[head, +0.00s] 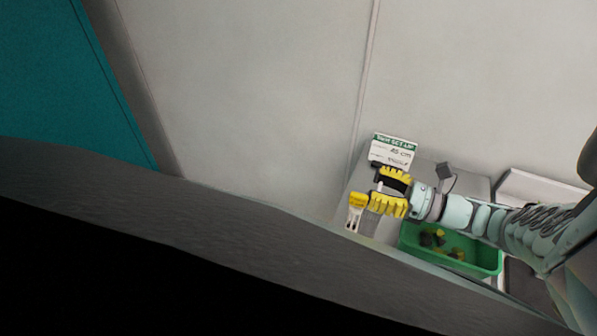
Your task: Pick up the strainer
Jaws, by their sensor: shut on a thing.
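My gripper (382,188) has two ribbed yellow fingers and reaches in from the right over a grey surface. It is shut on a small pale thing (380,186), of which only a sliver shows between the fingers. I cannot tell from this view whether that is the strainer; no strainer shows clearly. A white tool with a yellow top and dark ends (355,210) is just left of the lower finger; I cannot tell whether they touch. A small dark object (376,165) is beside the upper finger.
A green tray (489,267) with dark and yellow pieces lies below my arm. A printed card with a green heading (393,150) stands behind the gripper. The grey bench surface (470,184) meets a pale wall (250,90). A large dark edge fills the lower left.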

